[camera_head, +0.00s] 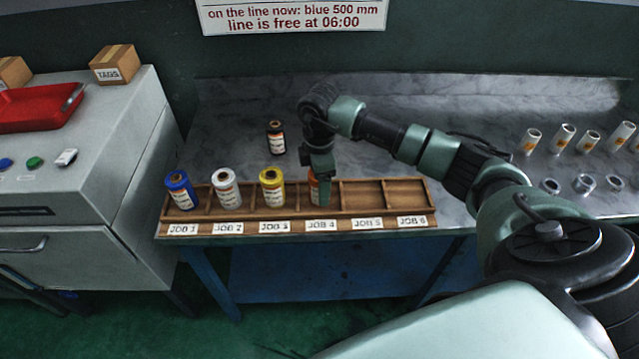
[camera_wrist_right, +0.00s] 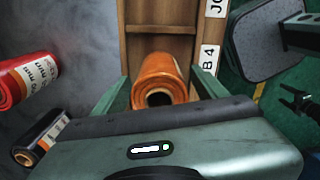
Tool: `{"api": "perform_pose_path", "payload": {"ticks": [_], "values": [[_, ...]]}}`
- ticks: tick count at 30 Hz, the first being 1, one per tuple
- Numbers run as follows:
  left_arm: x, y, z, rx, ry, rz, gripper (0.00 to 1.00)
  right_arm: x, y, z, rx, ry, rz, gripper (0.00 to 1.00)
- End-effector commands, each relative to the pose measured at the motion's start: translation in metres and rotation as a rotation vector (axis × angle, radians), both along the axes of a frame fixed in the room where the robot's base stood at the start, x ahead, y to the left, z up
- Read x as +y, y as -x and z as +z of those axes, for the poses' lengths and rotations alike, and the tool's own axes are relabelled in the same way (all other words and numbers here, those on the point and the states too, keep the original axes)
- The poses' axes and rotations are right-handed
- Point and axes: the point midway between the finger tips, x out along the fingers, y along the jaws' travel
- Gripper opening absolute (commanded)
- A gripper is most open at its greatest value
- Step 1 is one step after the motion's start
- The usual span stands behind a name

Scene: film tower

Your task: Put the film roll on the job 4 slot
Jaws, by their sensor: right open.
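An orange film roll (camera_wrist_right: 158,72) stands in the job 4 slot of the wooden rack (camera_head: 402,196), behind the JOB 4 label (camera_head: 321,225). In the head view, my gripper hides most of this roll (camera_head: 313,187). My right gripper (camera_head: 319,180) is down over the slot. In the right wrist view its two fingers are open, one on each side of the orange roll, with small gaps showing. My left gripper is not in view.
Blue (camera_head: 181,189), white (camera_head: 226,188) and yellow (camera_head: 272,187) rolls stand in slots 1 to 3. Slots 5 and 6 look empty. A black roll (camera_head: 276,138) stands behind the rack; a red roll (camera_wrist_right: 28,80) shows beside it in the wrist view. Silver-coloured tubes (camera_head: 563,137) stand far right.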

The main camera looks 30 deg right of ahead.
Motion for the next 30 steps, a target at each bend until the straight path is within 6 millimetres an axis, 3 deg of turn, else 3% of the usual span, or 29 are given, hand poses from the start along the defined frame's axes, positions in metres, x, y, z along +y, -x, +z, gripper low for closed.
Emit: {"api": "perform_pose_path", "payload": {"ticks": [15, 21, 30], "values": [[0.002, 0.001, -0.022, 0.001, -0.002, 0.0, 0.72, 0.0, -0.001, 0.099, -0.005, 0.0, 0.0, 0.72], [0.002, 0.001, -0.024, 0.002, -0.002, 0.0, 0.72, 0.0, -0.001, 0.114, -0.003, 0.0, 0.0, 0.72], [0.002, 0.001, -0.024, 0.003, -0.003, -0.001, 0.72, 0.0, 0.0, 0.116, -0.002, 0.0, 0.0, 0.72]]}}
